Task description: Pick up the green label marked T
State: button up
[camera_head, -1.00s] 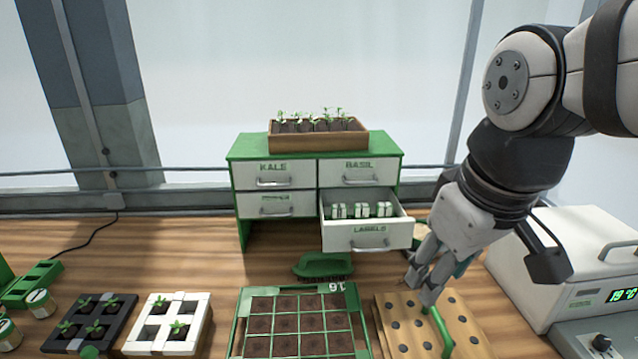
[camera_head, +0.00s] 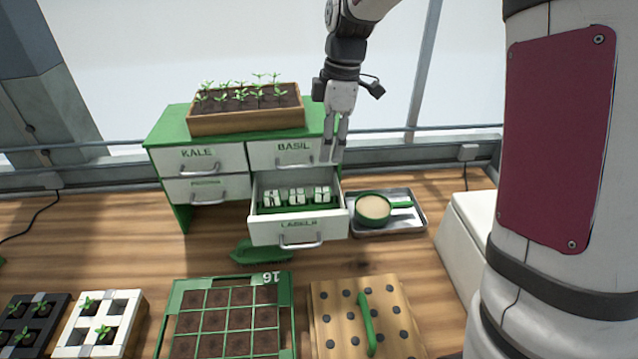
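The open drawer marked LABELS (camera_head: 298,228) holds a row of small white-and-green labels (camera_head: 297,197). Their markings are too small to read, so I cannot tell which one is marked T. My gripper (camera_head: 332,155) points down above and behind the drawer's right side, in front of the cabinet's BASIL drawer front. Its two fingers are a little apart with nothing seen between them.
The green-topped cabinet (camera_head: 175,128) carries a wooden seedling box (camera_head: 245,122).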

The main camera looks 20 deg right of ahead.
jog(key=p, duration=0.1)
send_over(322, 190)
jog(key=f, duration=0.7)
jog(key=shift+s+d, duration=0.2)
jog(key=shift+d, duration=0.05)
jog(key=shift+w+a+f+p, duration=0.15)
jog(key=shift+f+p, duration=0.25)
jog(key=shift+f, duration=1.2)
jog(key=shift+w+a+f+p, duration=0.1)
jog(key=shift+f+p, duration=0.25)
jog(key=shift+f, duration=1.25)
grip_shut()
